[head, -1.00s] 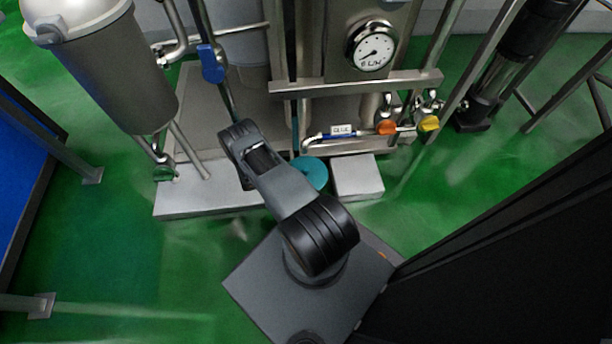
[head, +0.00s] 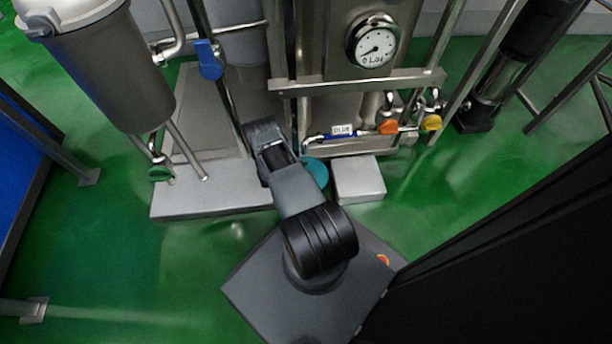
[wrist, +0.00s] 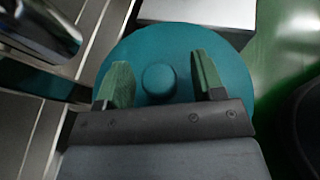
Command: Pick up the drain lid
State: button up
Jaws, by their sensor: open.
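The drain lid is a round teal disc (wrist: 175,45) with a small round knob (wrist: 159,80) at its middle. In the wrist view my gripper (wrist: 160,75) is open, its two green-padded fingers on either side of the knob and apart from it. The fingertips overlap the disc in the picture; I cannot tell how far above it they are. In the head view the lid (head: 317,172) shows partly behind my arm, between two pale blocks. My fingertips are hidden there.
A pale block (head: 359,180) stands right of the lid, and a wide pale plinth (head: 215,200) lies to its left. Steel pipework with a gauge (head: 376,47), an orange valve handle (head: 388,127) and a yellow one (head: 431,122) rises behind. Green floor is clear at the front left.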

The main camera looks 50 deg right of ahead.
jog(key=c, duration=1.1)
